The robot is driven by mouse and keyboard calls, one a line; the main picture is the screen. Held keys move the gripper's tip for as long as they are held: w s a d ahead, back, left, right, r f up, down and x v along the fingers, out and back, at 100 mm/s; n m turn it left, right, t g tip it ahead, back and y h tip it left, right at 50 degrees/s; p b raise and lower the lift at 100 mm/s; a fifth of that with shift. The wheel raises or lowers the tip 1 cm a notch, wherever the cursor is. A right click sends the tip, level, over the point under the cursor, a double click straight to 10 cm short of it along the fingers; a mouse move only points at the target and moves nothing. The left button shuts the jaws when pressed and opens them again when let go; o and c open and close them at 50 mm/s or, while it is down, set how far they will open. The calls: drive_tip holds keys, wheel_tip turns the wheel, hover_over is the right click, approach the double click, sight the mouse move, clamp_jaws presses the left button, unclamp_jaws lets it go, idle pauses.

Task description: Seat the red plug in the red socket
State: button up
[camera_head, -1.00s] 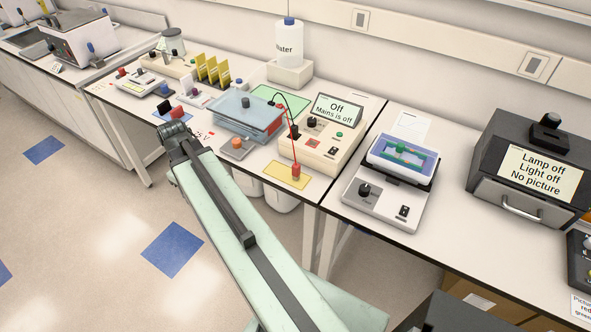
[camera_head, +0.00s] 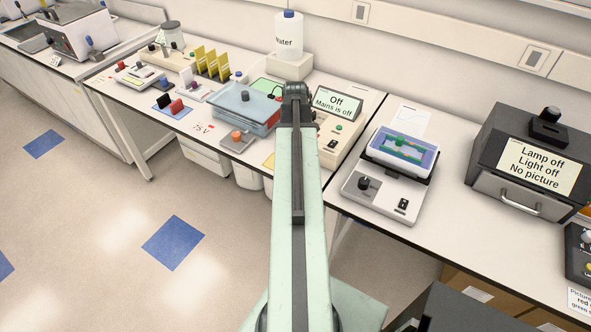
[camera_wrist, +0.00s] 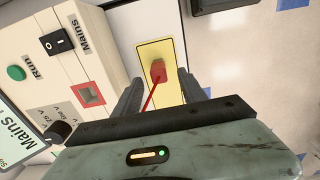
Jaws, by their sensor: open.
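The red plug (camera_wrist: 157,69) stands on a yellow pad (camera_wrist: 170,98) in the wrist view, with a red lead running from it toward my gripper. My gripper (camera_wrist: 162,78) is open, its dark fingers to the left and right of the plug with gaps on both sides. Whether the fingers are level with the plug or above it, I cannot tell. The red socket (camera_wrist: 88,94) is a square red frame on the cream power supply (camera_wrist: 75,65), left of the plug. In the head view my arm hides the plug and the socket; the power supply (camera_head: 332,150) shows behind it.
The power supply's display (camera_head: 337,102) reads "Off, Mains is off". An instrument with a blue tray (camera_head: 385,190) stands to the right.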

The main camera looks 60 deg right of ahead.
wheel_tip(320, 180, down, 5)
drive_tip(key=b, duration=0.5)
drive_tip(key=shift+d+f, duration=0.1)
drive_tip(key=shift+f, duration=0.05)
clamp_jaws()
